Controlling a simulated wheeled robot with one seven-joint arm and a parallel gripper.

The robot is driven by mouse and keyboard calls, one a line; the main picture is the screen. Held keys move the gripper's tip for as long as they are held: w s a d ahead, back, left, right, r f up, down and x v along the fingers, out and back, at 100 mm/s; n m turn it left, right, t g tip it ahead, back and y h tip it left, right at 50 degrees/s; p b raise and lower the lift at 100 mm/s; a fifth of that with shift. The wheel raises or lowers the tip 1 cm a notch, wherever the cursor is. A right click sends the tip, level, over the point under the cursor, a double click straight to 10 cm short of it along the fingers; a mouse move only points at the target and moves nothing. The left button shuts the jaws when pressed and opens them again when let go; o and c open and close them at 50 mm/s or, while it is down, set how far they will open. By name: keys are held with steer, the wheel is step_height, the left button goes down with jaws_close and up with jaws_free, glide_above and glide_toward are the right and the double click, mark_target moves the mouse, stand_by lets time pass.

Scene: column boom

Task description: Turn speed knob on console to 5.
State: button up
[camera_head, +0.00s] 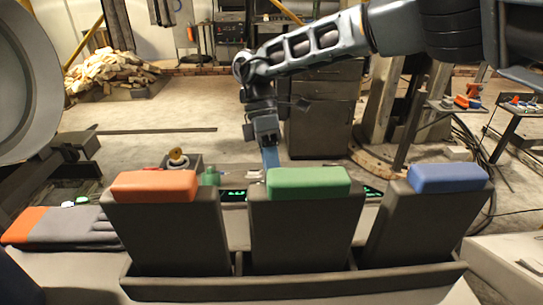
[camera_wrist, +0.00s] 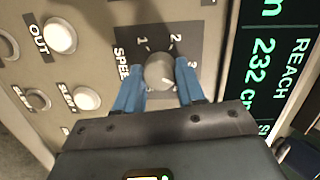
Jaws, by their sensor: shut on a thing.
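The speed knob (camera_wrist: 159,70) is a round grey knob on a dark dial plate in the wrist view. The numbers 1, 2 and 3 show around it, and part of the word SPEED shows at its left. The rest of the scale, including 5, is hidden behind my gripper. A small pale mark shows on the knob's lower right; which number it points at is hard to tell. My gripper (camera_wrist: 160,82) has its blue fingers shut on the knob's two sides. In the head view my gripper (camera_head: 270,158) reaches down behind the green-topped block, which hides the knob.
White buttons (camera_wrist: 60,37) sit left of the dial, and a green REACH display (camera_wrist: 265,60) reading 232 cm is at its right. Dark upright blocks with red (camera_head: 154,186), green (camera_head: 308,183) and blue (camera_head: 447,178) tops stand in front of the console.

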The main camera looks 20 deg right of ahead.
steer(key=m, duration=0.5)
steer(key=shift+w+m+g+p, duration=0.15)
steer(key=shift+m+g+p, duration=0.15)
steer(key=shift+g, duration=0.1)
steer(key=m, duration=0.5)
steer(key=shift+g+y, duration=0.3)
steer(key=shift+g, duration=0.1)
steer(key=shift+m, duration=0.3)
steer(key=o, duration=1)
steer(key=shift+o, duration=0.2)
steer(key=b+v, duration=0.2)
steer(key=v, duration=0.5)
steer(key=shift+w+r+b, duration=0.2)
steer(key=shift+r+b, duration=0.05)
steer(key=shift+b, duration=0.05)
